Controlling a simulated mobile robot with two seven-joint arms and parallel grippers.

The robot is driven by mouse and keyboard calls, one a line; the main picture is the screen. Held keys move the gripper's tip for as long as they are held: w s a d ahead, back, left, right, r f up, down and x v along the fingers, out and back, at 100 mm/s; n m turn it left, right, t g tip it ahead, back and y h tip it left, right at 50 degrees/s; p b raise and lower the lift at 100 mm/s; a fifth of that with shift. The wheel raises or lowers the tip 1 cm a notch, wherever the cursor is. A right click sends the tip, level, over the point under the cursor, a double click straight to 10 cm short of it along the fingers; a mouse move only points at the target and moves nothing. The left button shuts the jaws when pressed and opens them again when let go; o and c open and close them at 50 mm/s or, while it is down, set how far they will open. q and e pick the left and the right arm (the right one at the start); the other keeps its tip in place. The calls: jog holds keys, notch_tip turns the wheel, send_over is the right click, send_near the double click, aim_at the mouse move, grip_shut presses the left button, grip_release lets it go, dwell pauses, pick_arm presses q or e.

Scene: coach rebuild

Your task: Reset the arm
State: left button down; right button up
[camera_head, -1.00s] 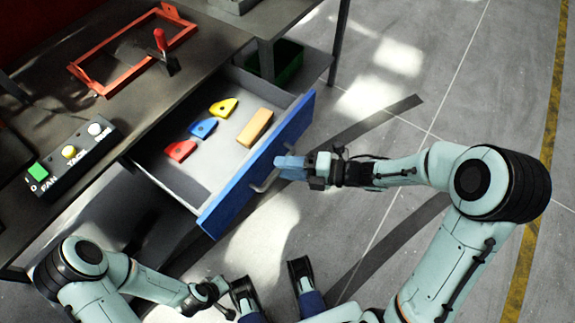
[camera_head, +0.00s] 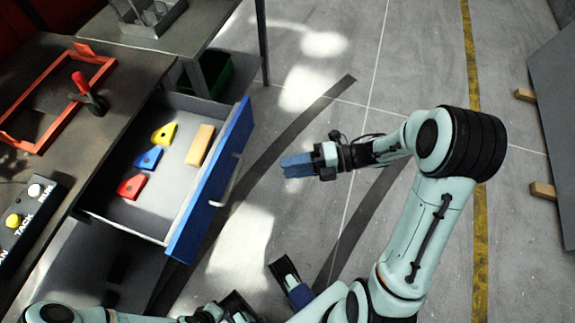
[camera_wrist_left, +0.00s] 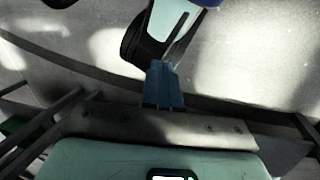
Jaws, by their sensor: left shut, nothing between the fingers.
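My right gripper (camera_head: 284,165) has blue fingers and hangs over the floor, to the right of the open drawer. Its fingers look closed together, with nothing seen between them. It is apart from the drawer's pale handle (camera_head: 227,185). My right arm reaches in from the lower right. My left arm shows only in part at the bottom edge of the head view. In the left wrist view my left gripper (camera_wrist_left: 163,68) has its blue fingers together and empty, above the floor and in front of part of my base.
The open drawer with a blue front (camera_head: 212,180) holds yellow (camera_head: 163,134), blue (camera_head: 148,158) and red (camera_head: 131,187) pieces and a tan block (camera_head: 200,145). A bench with a red frame (camera_head: 22,142) and button box (camera_head: 25,215) stands left. A grey panel (camera_head: 555,110) stands right. Floor between is clear.

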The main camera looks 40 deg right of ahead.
dwell(0.4)
